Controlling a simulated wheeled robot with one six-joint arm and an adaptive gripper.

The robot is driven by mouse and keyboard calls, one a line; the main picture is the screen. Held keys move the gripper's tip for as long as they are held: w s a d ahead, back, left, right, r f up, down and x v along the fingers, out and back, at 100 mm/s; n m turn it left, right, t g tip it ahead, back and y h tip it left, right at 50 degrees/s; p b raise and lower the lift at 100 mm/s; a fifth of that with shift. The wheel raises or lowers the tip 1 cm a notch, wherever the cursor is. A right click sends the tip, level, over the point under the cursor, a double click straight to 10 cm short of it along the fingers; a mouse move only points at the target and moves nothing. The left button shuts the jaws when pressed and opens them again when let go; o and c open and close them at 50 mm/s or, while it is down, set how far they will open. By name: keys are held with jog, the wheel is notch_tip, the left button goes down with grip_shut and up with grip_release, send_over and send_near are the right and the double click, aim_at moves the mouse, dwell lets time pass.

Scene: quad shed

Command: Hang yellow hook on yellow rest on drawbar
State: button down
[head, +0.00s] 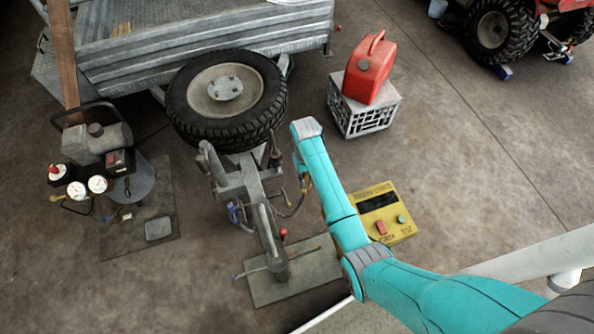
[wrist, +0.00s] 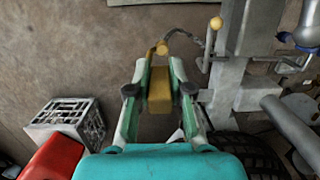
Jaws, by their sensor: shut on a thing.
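My gripper (wrist: 159,88) is shut on the yellow hook (wrist: 159,95), whose block sits between the two fingers in the wrist view. A dark cable (wrist: 188,38) runs from its far end towards the drawbar. In the head view my gripper (head: 304,180) is beside the drawbar (head: 262,215), on its right; the hook is mostly hidden there. In the wrist view the grey drawbar (wrist: 228,60) stands to the right of the hook, apart from it. A thin rod with a yellow tip (wrist: 216,23) stands at its near side; I cannot tell whether this is the yellow rest.
A trailer wheel (head: 225,95) is behind the drawbar. A red fuel can (head: 370,67) stands on a grey crate (head: 362,117). A yellow tester box (head: 383,213) lies right of my arm. Gauges (head: 97,184) and a compressor stand left. Floor between crate and tester is clear.

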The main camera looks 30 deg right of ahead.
jog(key=shift+w+a+f, duration=0.2)
jog(key=shift+a+f, duration=0.25)
jog(key=shift+a, duration=0.85)
jog(key=shift+w+a+f, duration=0.25)
jog(key=shift+a+f, duration=0.15)
jog(key=shift+a, duration=0.85)
jog(key=shift+w+a+f, duration=0.2)
jog(key=shift+a+f, duration=0.25)
jog(key=shift+a, duration=0.85)
jog(key=shift+f, duration=1.9)
jog(key=c, duration=1)
grip_release()
jog(key=shift+o, duration=0.4)
jog(key=o, duration=0.4)
jog(key=shift+o, duration=0.2)
